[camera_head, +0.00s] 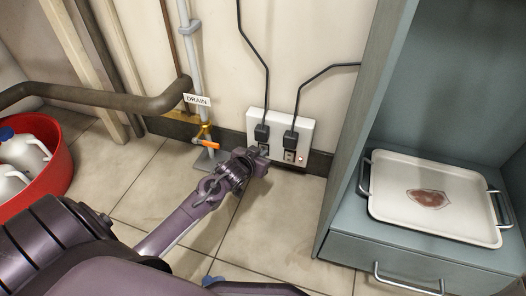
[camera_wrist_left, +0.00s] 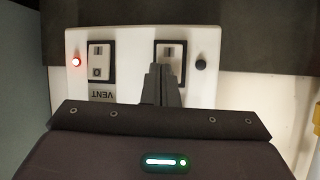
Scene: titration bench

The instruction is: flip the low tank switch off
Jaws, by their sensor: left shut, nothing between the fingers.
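A white switch panel (camera_head: 308,129) is mounted low on the wall and holds two rocker switches. The wrist view shows the panel (camera_wrist_left: 135,40) upside down. There, the left switch (camera_wrist_left: 99,62) has a VENT label and a lit red lamp (camera_wrist_left: 76,62). The other switch (camera_wrist_left: 170,50) has a dark lamp (camera_wrist_left: 201,64); its label is hidden, so I cannot read whether it is the low tank switch. My left gripper (camera_head: 262,152) is shut and empty, its fingertips (camera_wrist_left: 162,72) at the lower part of that unlit switch; contact is unclear. My right gripper is not in view.
Two black cords plug into the panel. A drain pipe with an orange-handled valve (camera_head: 207,143) and a DRAIN tag (camera_head: 197,100) stands left of it. A grey-blue cabinet (camera_head: 345,150) with a white tray (camera_head: 390,205) is on the right. A red tub (camera_head: 62,160) holds jugs at left.

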